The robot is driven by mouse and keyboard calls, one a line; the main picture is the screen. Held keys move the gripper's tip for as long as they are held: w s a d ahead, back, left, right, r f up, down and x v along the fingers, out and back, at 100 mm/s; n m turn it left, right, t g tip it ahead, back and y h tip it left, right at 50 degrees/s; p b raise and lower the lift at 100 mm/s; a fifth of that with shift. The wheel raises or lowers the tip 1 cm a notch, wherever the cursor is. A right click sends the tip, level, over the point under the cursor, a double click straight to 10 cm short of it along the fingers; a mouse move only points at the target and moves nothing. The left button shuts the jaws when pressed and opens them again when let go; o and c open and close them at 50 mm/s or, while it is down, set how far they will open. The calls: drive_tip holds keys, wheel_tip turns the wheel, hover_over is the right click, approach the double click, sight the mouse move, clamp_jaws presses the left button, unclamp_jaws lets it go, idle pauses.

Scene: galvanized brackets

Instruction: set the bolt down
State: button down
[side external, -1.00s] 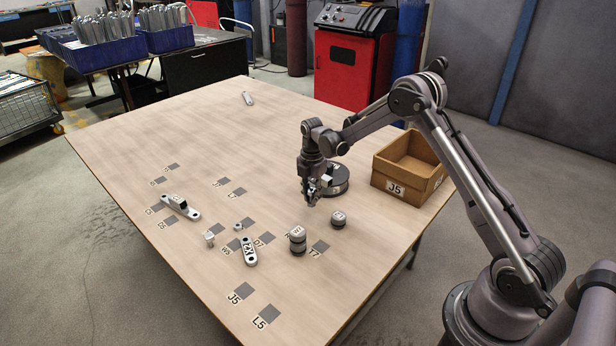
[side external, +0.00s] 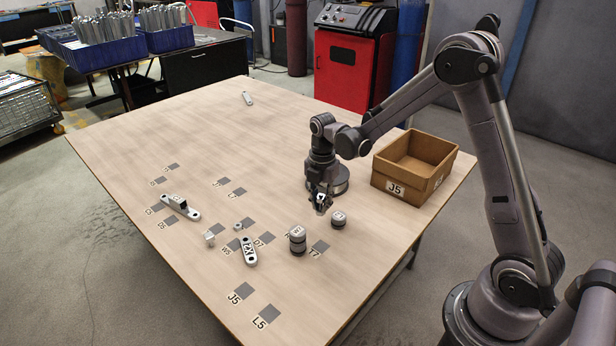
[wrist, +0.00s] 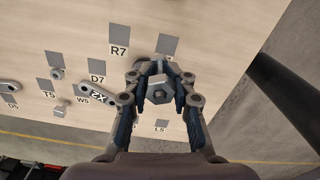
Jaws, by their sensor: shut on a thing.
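My gripper (side external: 320,203) is above the table, just behind a short dark-and-light cylinder (side external: 338,219). In the wrist view my gripper (wrist: 158,82) is shut on the bolt, whose grey hexagonal head (wrist: 159,93) faces the camera. The bolt's lower part is hidden by the fingers. In the side view the bolt is too small to make out clearly, and I cannot tell its height above the table (side external: 190,130).
A stack of cylinders (side external: 297,241) is near the T7 square. Brackets (side external: 249,251) (side external: 180,207) and small parts (side external: 210,238) lie to the left among dark labelled squares. The far table is mostly clear.

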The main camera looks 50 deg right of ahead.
drive_tip(key=s+a+n, duration=0.1)
drive_tip(key=s+a, duration=0.3)
drive_tip(key=a, duration=0.4)
drive_tip(key=w+a+f, duration=0.1)
drive_tip(key=a+f, duration=0.1)
drive_tip(key=a, duration=0.1)
drive_tip(key=w+a+f, duration=0.1)
drive_tip(key=a+f, duration=0.1)
drive_tip(key=a, duration=0.2)
drive_tip(key=w+a+f, duration=0.2)
drive_tip(key=a, duration=0.1)
drive_tip(key=shift+a+f, duration=0.5)
drive_tip(key=shift+f, duration=1.95)
drive_tip(key=shift+f, duration=0.15)
drive_tip(key=c, duration=1.1)
unclamp_jaws()
